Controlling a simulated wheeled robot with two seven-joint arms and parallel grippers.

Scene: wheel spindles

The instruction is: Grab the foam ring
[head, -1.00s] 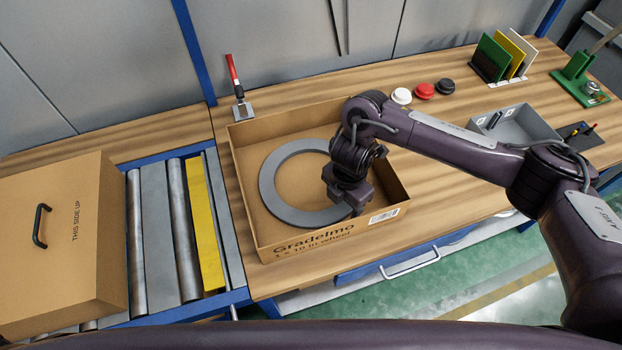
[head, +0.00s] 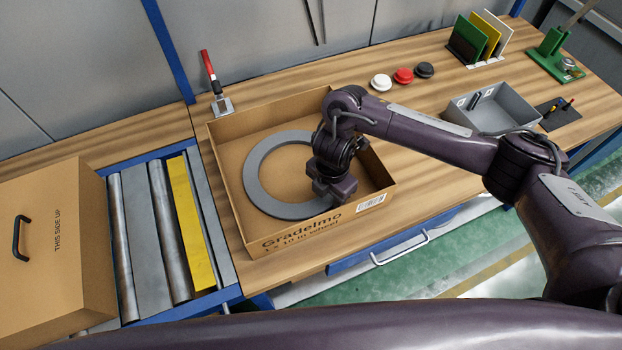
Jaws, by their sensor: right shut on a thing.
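The foam ring (head: 256,187) is a flat grey ring lying inside an open cardboard box (head: 220,150) on the wooden bench. My right gripper (head: 336,200) points down into the box at the ring's right front side. It is shut on the ring's rim there; the fingertips are mostly hidden behind the gripper body. The ring looks about flat, and I cannot tell whether it is lifted off the box floor. My left gripper is not in view.
A closed carton (head: 62,240) sits on the roller conveyor (head: 150,230) at left. A red-handled clamp (head: 215,88) stands behind the box. White, red and black buttons (head: 403,75), a grey bin (head: 500,107) and a rack of coloured plates (head: 480,40) are on the bench at right.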

